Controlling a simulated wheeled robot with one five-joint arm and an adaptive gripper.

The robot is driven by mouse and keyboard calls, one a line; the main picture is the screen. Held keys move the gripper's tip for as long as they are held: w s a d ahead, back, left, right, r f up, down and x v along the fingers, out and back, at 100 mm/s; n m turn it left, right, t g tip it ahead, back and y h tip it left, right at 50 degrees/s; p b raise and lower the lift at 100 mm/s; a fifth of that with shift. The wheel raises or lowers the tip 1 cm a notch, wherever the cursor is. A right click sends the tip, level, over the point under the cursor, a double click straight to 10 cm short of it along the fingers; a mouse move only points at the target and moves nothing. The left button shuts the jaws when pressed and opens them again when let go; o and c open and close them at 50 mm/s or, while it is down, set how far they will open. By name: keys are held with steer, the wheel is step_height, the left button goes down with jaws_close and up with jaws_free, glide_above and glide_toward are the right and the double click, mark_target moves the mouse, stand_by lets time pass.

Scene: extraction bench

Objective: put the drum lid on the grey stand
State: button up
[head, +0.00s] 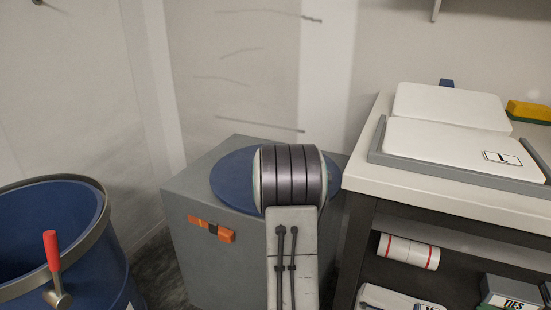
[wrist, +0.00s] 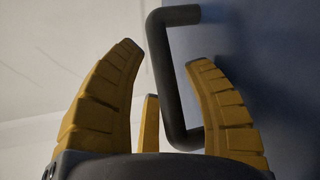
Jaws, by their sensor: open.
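The drum lid (head: 232,182) is a blue disc and appears to lie flat on top of the grey stand (head: 225,270), a box with orange marks on its front. My arm covers the middle of the lid in the head view, and my gripper is hidden there. In the wrist view, my gripper (wrist: 165,55) has its yellow fingers apart. The lid's dark bar handle (wrist: 160,65) stands between them, with the blue lid face (wrist: 265,60) behind and to the right. I cannot tell whether any finger touches the handle.
An open blue drum (head: 105,255) with a grey rim and a red-handled clamp (head: 52,250) stands at the left. At the right is a bench (head: 440,200) with a grey tray (head: 460,172) holding white panels, a yellow-green block (head: 528,110) and a shelf below. The wall is close behind.

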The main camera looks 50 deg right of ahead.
steer(key=shift+r, duration=0.15)
steer(key=shift+s+a+r, duration=0.2)
steer(key=shift+s+a, duration=0.25)
steer(key=shift+a, duration=0.1)
steer(key=p+v, duration=0.2)
steer(key=v, duration=0.6)
steer(key=shift+s+a+p, duration=0.2)
steer(key=shift+p, duration=0.2)
steer(key=shift+p+v, duration=0.75)
steer(key=shift+v, duration=0.2)
steer(key=a+f+m+g+y, duration=0.15)
steer(key=a+y, duration=0.25)
steer(key=a, duration=0.7)
steer(key=a+f+m+g+y, duration=0.1)
steer(key=a+f+m+y, duration=0.15)
steer(key=a, duration=0.75)
steer(key=s+a+f+m+g+y, duration=0.2)
steer(key=s+a+m+g+y, duration=0.2)
steer(key=s+a, duration=1.2)
steer(key=s+m+g, duration=0.1)
steer(key=m+g, duration=0.1)
steer(key=m, duration=0.1)
steer(key=shift+a+y, duration=0.25)
steer(key=shift+y, duration=0.1)
